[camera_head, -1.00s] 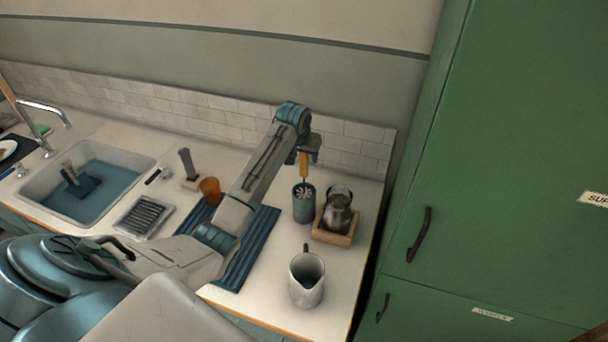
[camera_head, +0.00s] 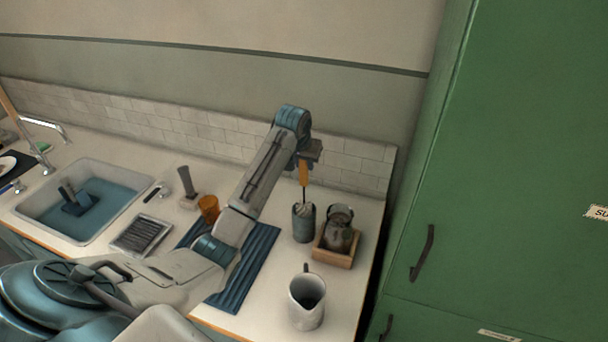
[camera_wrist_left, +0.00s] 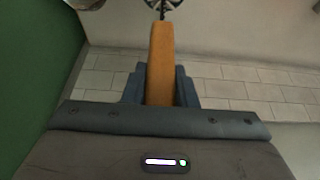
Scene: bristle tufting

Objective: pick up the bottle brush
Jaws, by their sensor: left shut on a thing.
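The bottle brush (camera_head: 304,174) has an orange handle, a thin dark stem and a pale bristle head. It hangs upright with its head at the mouth of a dark grey cup (camera_head: 303,226). My left gripper (camera_head: 305,160) is shut on the top of the handle. In the left wrist view the orange handle of the brush (camera_wrist_left: 162,55) stands between the blue fingers of my left gripper (camera_wrist_left: 160,86), with part of the bristle head at the top edge. Whether the lower bristles are still inside the cup is hard to tell. My right gripper is not in view.
A glass jar (camera_head: 338,232) stands in a wooden tray (camera_head: 335,257) right of the cup. A pale pitcher (camera_head: 306,300) stands in front. An orange tumbler (camera_head: 208,208) and a blue ribbed mat (camera_head: 250,265) lie left. A tiled wall (camera_head: 345,165) is close behind, and a green cabinet (camera_head: 500,180) at right.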

